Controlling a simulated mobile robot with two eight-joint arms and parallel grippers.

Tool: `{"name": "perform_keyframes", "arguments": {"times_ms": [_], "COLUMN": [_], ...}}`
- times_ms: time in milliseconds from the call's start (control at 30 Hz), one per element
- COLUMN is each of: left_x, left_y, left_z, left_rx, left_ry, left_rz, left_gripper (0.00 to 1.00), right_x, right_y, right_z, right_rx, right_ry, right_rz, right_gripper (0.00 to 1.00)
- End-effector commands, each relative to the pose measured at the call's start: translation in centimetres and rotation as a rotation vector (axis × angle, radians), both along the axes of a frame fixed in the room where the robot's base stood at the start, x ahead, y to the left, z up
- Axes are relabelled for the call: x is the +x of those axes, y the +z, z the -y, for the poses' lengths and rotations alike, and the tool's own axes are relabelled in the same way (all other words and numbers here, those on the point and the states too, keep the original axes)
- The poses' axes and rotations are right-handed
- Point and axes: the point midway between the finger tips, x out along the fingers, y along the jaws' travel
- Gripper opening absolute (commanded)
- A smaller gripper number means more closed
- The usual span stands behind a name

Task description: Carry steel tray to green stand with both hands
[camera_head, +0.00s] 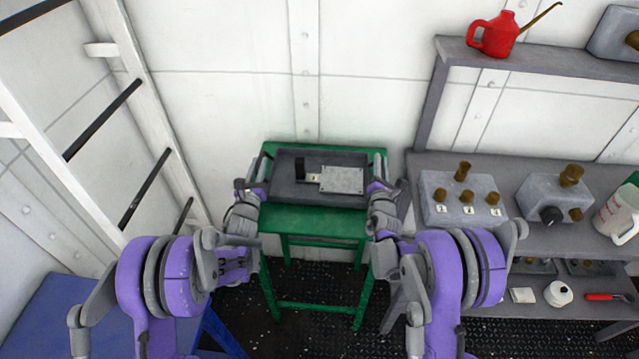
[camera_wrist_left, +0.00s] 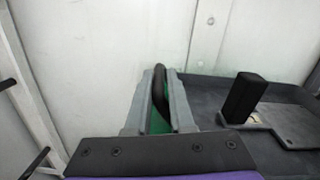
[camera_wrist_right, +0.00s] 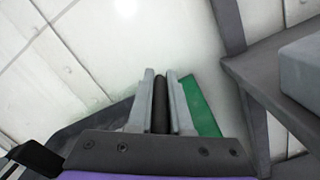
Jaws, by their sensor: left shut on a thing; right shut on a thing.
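The dark grey steel tray (camera_head: 290,189) is over the top of the green stand (camera_head: 312,222), near its back edge. It looks level; I cannot tell whether it rests on the stand or hangs just above. In it are a small black block (camera_head: 300,168) and a light metal plate (camera_head: 342,180). My left gripper (camera_head: 257,188) is shut on the tray's left handle (camera_wrist_left: 160,90). My right gripper (camera_head: 377,187) is shut on the tray's right handle (camera_wrist_right: 160,100). Green stand surface also shows beside the jaws in the right wrist view (camera_wrist_right: 202,108).
A grey bench (camera_head: 545,238) with valve boxes (camera_head: 462,198) and a white jug (camera_head: 618,214) stands close right of the stand. A shelf above holds a red oil can (camera_head: 494,35). A white ladder (camera_head: 150,110) leans at left, above a blue table (camera_head: 70,315). The white wall is behind.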

Motion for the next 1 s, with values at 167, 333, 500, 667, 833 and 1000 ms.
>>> {"name": "perform_keyframes", "arguments": {"times_ms": [167, 333, 500, 667, 833, 1000], "left_x": [0.0, 0.0, 0.0, 0.0, -1.3, -4.7], "left_y": [-0.2, -0.1, -0.1, -0.1, -0.2, -0.4], "left_z": [-0.2, -0.1, -0.1, 0.0, -0.2, -0.6], "left_rx": [0.001, 0.001, 0.0, 0.0, 0.001, 0.001], "left_ry": [0.003, 0.001, 0.001, 0.0, 0.001, 0.0], "left_rz": [0.0, 0.0, 0.0, 0.0, 0.0, 0.0], "left_gripper": [0.46, 0.51, 0.51, 0.51, 0.51, 0.51], "right_x": [0.0, 0.0, 0.0, 0.0, 0.0, 0.0], "right_y": [-0.1, -0.1, -0.1, -0.1, -0.1, -0.1], "right_z": [0.2, 0.1, 0.1, 0.0, 0.0, 0.0], "right_rx": [-0.001, -0.001, 0.0, 0.0, 0.0, 0.0], "right_ry": [-0.003, -0.001, -0.001, 0.0, 0.0, 0.0], "right_rz": [0.001, 0.0, 0.001, 0.0, 0.0, 0.0], "right_gripper": [0.43, 0.48, 0.48, 0.48, 0.48, 0.48]}}
